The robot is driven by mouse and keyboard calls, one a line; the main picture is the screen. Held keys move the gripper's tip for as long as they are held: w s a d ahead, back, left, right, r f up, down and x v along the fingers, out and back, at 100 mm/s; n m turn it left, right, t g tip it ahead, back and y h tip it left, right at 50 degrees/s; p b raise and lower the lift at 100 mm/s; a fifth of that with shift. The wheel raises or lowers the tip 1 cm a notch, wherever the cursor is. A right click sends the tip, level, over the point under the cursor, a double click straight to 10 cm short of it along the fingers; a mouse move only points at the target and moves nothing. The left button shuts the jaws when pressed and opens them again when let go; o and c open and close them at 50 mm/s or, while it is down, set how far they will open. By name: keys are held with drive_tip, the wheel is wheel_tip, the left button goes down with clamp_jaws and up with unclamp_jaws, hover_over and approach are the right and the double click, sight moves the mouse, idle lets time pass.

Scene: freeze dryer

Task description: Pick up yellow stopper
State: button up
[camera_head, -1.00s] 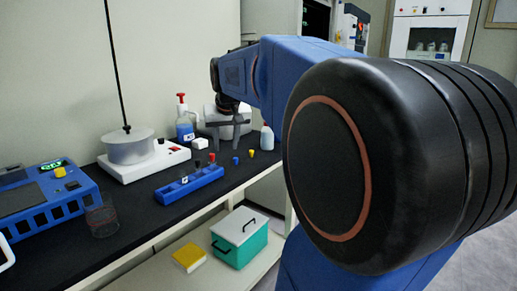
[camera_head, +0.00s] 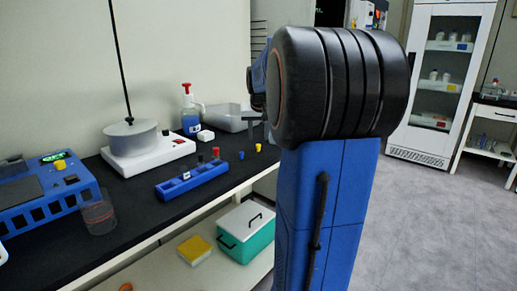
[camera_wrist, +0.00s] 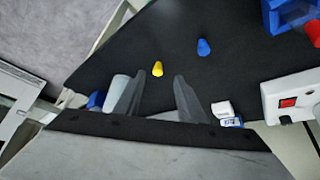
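The yellow stopper (camera_head: 258,147) stands on the black bench top near its front edge, just left of my arm. It also shows in the wrist view (camera_wrist: 157,69), slightly beyond the fingertips and roughly in line with the gap between them. My gripper (camera_wrist: 159,79) is open and empty, with its two dark fingers apart. In the head view my arm hides most of the gripper. A blue stopper (camera_head: 241,155) stands beside the yellow one, and in the wrist view (camera_wrist: 203,47) it is up and right of it.
A blue rack (camera_head: 192,181) with a red and a black stopper lies left of the stoppers. A white hotplate (camera_head: 150,157), a red-topped bottle (camera_head: 190,112) and a small white box (camera_head: 206,135) stand behind. A glass beaker (camera_head: 99,217) is near the front edge. Bench around the stoppers is clear.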

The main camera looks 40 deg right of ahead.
sight(258, 145)
drive_tip(key=shift+x, duration=1.1)
drive_tip(key=shift+d+x, duration=0.15)
drive_tip(key=shift+x, duration=1.15)
drive_tip(key=shift+d+x, duration=0.15)
drive_tip(key=shift+x, duration=1.15)
drive_tip(key=shift+w+r, duration=0.15)
drive_tip(key=shift+r, duration=0.05)
clamp_jaws()
